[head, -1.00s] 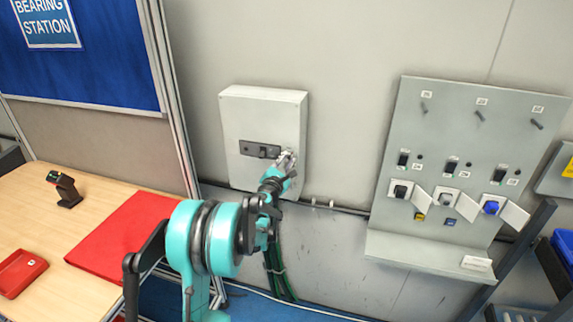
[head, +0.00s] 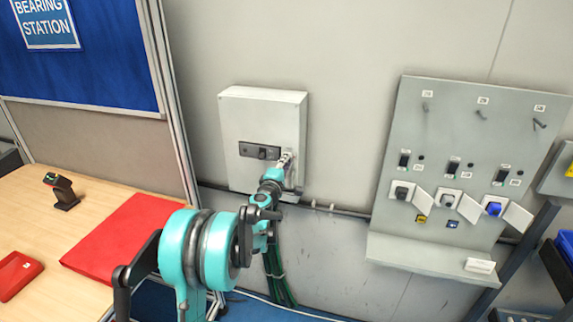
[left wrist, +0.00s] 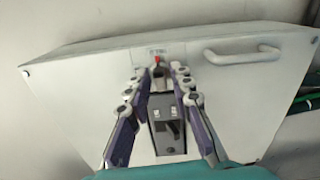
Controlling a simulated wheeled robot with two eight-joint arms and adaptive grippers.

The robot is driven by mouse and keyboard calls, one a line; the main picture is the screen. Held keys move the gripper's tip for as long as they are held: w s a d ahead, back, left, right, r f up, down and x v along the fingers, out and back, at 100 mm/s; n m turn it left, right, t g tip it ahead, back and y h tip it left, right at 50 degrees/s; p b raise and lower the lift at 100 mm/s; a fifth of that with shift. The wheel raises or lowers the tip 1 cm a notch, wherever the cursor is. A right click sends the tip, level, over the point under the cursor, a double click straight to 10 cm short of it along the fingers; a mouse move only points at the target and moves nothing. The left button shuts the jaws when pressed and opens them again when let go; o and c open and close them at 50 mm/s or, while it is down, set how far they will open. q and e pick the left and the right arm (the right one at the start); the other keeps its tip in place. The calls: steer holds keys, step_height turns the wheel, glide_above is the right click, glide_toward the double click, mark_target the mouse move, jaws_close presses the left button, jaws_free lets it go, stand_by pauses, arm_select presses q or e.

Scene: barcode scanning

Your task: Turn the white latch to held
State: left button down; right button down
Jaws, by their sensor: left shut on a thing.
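A pale grey box (head: 240,112) is mounted on the wall. A dark switch panel (head: 246,150) is on its front and also shows in the left wrist view (left wrist: 158,143). My left gripper (head: 288,157) is at the box front, just right of the panel. In the left wrist view its fingers (left wrist: 158,72) close around a small fitting beyond the panel's end. I take this fitting to be the white latch; the fingers hide most of it. A small red part (left wrist: 157,60) shows between the fingertips, below a small label. The latch's exact angle cannot be told. My right gripper is not in view.
A bar handle (left wrist: 242,50) stands out from the box front beside the fingers. A grey switch board (head: 440,120) with open flaps hangs at the right. A desk (head: 100,200) with a red mat (head: 120,235) is at the left.

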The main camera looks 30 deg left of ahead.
arm_select(q)
steer(key=shift+m, duration=0.7)
steer(key=c, duration=1.6)
jaws_free()
steer(key=v, duration=1.2)
steer(key=shift+f, duration=0.1)
